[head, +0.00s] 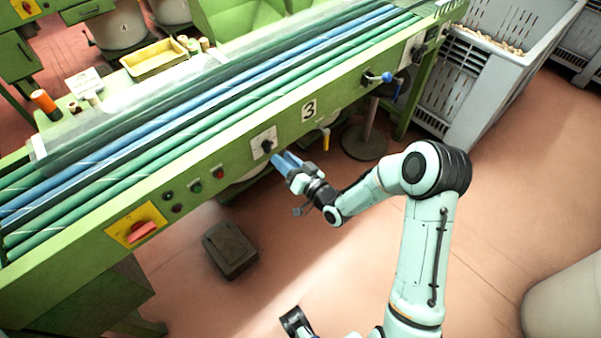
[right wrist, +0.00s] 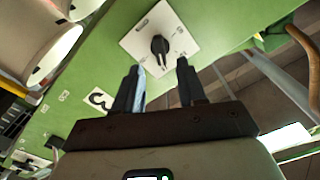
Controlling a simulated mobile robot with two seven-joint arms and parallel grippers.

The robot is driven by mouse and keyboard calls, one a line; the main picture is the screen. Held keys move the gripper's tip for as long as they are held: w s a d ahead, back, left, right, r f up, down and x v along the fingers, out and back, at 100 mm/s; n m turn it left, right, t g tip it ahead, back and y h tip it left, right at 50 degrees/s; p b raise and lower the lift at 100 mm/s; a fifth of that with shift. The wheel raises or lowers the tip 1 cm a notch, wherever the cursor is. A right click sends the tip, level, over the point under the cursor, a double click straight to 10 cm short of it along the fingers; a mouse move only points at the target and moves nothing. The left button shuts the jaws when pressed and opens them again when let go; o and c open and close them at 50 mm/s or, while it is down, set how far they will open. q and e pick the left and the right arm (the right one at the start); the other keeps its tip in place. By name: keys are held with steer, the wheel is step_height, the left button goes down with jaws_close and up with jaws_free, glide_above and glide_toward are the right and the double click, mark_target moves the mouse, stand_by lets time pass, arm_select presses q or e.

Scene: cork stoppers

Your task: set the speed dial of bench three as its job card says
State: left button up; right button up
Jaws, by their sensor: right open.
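The speed dial (head: 267,146) is a black knob on a white plate on the green front of bench three, left of the "3" sign (head: 309,111). In the right wrist view the dial (right wrist: 160,46) lies just beyond and between my fingertips. Its pointer and marks are too small to read surely. My right gripper (head: 283,160) is open and empty, just below and right of the dial, fingers towards it and apparently clear of it. A small white card (head: 84,81) stands on the far side of the bench; its print is unreadable.
Left along the bench front are small buttons (head: 196,187) and a red switch (head: 140,232) on a yellow plate. A dark box (head: 230,249) lies on the floor. A grey crate (head: 480,85) holds corks.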

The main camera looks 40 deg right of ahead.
arm_select(q)
steer(key=shift+r, duration=0.1)
arm_select(e)
steer(key=s, duration=0.7)
steer(key=shift+s+d, duration=0.25)
steer(key=shift+s, duration=0.1)
steer(key=shift+f, duration=0.1)
